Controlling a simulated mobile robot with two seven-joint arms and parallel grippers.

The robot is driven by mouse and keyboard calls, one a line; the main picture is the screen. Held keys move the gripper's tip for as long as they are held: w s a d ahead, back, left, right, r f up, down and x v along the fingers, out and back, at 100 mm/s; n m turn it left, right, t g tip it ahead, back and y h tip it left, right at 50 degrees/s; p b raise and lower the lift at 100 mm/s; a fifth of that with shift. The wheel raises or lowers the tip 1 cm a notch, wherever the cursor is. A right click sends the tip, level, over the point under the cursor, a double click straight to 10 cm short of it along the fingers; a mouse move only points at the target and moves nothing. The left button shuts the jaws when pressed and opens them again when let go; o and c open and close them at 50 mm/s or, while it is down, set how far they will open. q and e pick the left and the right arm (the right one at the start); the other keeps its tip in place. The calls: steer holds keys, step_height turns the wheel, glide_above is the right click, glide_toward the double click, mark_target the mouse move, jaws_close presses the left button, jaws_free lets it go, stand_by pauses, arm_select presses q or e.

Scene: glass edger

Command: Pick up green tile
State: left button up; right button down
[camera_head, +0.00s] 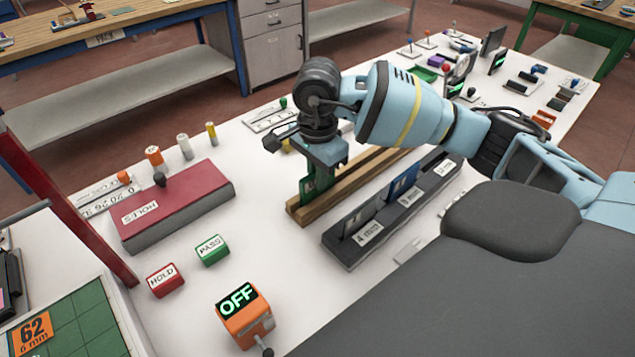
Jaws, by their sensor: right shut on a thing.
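A green tile (314,187) stands upright at the near-left end of a wooden rack (346,187). My right gripper (318,162) points down over this end of the rack and is shut on the green tile's upper part. The gripper hides the tile's top, and I cannot tell whether the tile's lower edge touches the rack. My left gripper is not in view.
A dark slotted holder (352,256) with labelled slots lies right of the rack. A red box (174,207), a HOLD block (165,279), a PASS block (212,250) and an orange OFF box (243,316) stand at left and front. White table is clear between them.

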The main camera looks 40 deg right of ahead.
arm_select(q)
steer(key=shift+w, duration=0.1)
arm_select(e)
steer(key=shift+r, duration=0.1)
steer(key=shift+r, duration=0.25)
step_height(320, 180, up, 9)
steer(key=shift+r, duration=0.2)
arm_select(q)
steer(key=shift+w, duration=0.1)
